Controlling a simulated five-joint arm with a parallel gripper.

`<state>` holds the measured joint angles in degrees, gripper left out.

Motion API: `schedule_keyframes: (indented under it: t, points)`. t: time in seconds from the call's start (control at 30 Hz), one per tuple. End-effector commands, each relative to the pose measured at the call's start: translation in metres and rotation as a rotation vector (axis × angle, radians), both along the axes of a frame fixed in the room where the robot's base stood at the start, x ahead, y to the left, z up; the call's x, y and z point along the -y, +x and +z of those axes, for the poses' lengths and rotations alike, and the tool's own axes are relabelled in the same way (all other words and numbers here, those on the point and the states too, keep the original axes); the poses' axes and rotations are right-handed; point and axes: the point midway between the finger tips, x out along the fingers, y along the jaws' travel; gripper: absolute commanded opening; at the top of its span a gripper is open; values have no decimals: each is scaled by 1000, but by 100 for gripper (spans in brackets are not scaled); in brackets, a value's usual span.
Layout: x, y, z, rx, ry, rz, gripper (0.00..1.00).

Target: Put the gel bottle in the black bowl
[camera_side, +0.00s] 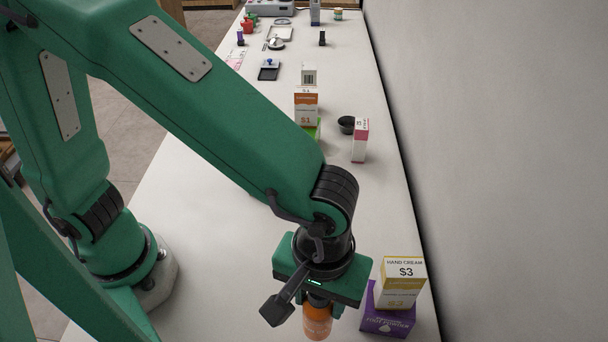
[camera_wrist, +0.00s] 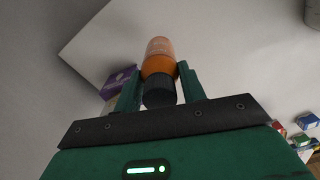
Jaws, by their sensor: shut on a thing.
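The gel bottle (camera_side: 317,322) is orange, with a dark cap at its top. My gripper (camera_side: 318,298) is shut on it near the cap and holds it upright at the near end of the counter. The black bowl (camera_side: 347,124) stands farther back on the counter, just left of a small white and red box. I do not see the bowl in the wrist view.
A hand cream box (camera_side: 402,280) stands on a purple box (camera_side: 388,320) just right of my gripper. The white and red box (camera_side: 360,142) and an orange and white box (camera_side: 306,106) flank the bowl. The counter's middle is clear. A wall bounds the right side.

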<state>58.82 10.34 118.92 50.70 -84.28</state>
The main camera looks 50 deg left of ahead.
Motion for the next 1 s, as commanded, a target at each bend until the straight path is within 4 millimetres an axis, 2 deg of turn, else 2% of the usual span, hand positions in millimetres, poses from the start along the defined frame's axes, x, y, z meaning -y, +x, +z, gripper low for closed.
schedule_keyframes:
  t: [0.4,0.9,0.93,1.0]
  points:
    - [0,0,-42,-1,3,0,15]
    - [0,0,-47,0,1,0,15]
    - [0,0,-48,0,1,0,42]
    - [0,0,-47,0,1,0,56]
